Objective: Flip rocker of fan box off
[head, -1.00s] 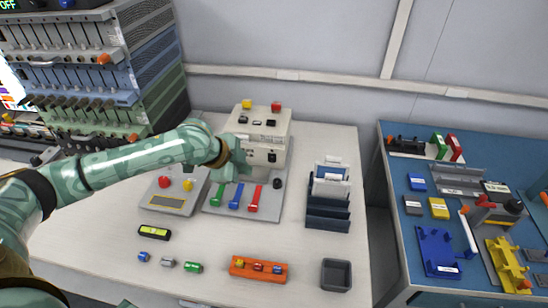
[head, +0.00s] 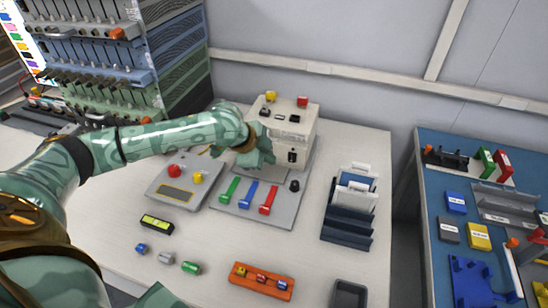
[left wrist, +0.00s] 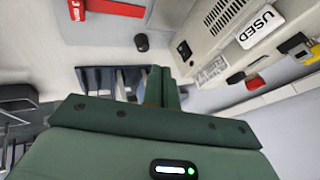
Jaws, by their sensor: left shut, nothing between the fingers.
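The cream box (head: 285,118) stands at the back of the table, with yellow and red pieces on top. I take it to be the fan box. A small dark rocker (head: 292,156) is on its front face; which way it is tipped is too small to tell. My left gripper (head: 266,156) is shut and empty in front of the box, just left of the rocker, and hides part of the front. Contact cannot be told. In the left wrist view the shut fingers (left wrist: 164,88) show beside the box (left wrist: 215,35), which bears vents and a "USED" label. My right gripper is not in view.
A grey panel (head: 225,207) with green, blue and red levers and a black knob (head: 294,186) lies below the gripper. Left of it is a grey box (head: 160,185) with red and yellow buttons. A dark file rack (head: 345,228) stands right. An orange tray (head: 240,284) lies in front.

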